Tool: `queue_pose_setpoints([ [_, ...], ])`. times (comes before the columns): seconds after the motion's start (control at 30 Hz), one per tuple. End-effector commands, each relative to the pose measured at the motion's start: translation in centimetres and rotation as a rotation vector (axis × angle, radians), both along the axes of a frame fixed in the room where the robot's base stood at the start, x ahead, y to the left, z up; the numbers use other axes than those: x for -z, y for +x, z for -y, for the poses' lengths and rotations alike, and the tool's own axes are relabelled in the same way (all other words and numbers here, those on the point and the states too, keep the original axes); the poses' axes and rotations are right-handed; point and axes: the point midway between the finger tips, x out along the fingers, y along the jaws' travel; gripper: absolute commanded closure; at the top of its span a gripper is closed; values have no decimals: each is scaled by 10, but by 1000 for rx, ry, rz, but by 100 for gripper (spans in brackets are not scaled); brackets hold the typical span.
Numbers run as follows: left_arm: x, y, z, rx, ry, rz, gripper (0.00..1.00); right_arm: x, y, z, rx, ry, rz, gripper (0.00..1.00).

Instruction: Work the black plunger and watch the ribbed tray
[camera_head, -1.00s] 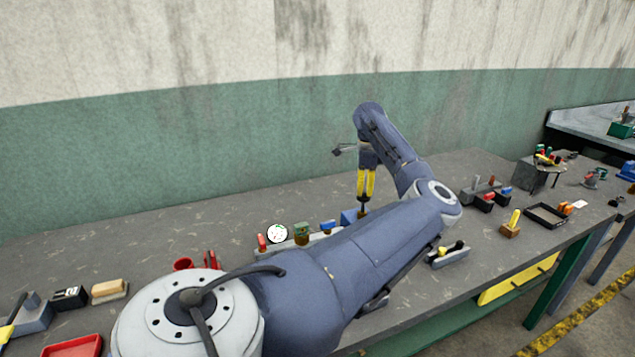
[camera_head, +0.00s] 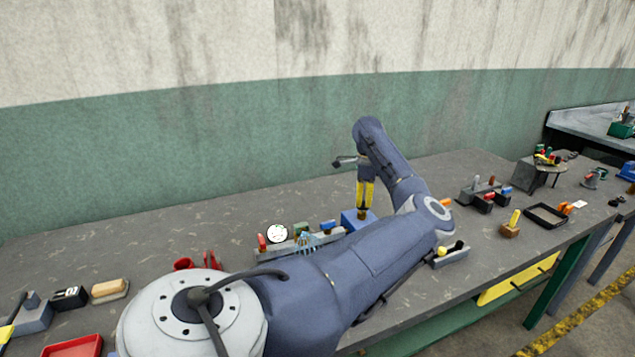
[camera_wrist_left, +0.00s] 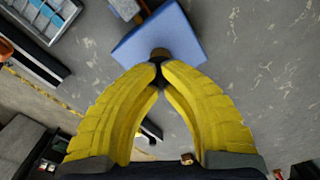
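My left gripper (camera_head: 363,206) points down with its yellow fingers at a blue block (camera_head: 348,220). In the left wrist view the fingertips (camera_wrist_left: 158,72) come together at a brown, round, dark-topped piece (camera_wrist_left: 160,53) on the blue block (camera_wrist_left: 162,30). A dark bit shows between the tips; I cannot tell whether it is the black plunger or the finger pads. A pale blue ribbed piece (camera_head: 306,243) shows just above my left arm, partly hidden; I cannot tell whether it is the ribbed tray. My right gripper is out of view.
A grey strip with a white round dial (camera_head: 277,233) lies left of the blue block. A grey base with yellow and black knobs (camera_head: 450,254) stands near the front edge. A black tray (camera_head: 545,215) lies to the right. The back of the bench is clear.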

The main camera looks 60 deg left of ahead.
Motion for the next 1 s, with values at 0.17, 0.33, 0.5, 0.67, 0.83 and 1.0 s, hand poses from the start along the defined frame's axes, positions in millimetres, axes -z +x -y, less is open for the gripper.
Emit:
queue_pose_setpoints([
  [0.17, -3, 0, 0, 0, -1, -1, 100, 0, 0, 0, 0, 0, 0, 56],
  [0.33, -17, 0, 0, 1, -1, 0, 100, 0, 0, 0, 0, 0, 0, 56],
  [0.5, -32, 0, 0, 0, -2, 1, 100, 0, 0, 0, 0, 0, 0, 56],
  [0.67, -46, 0, 0, 1, -1, 2, 100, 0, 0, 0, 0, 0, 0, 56],
  [0.83, -60, 0, 0, 1, -1, 1, 100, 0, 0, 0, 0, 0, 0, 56],
  [1.0, -71, 0, 0, 0, -1, 1, 100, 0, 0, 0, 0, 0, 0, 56],
])
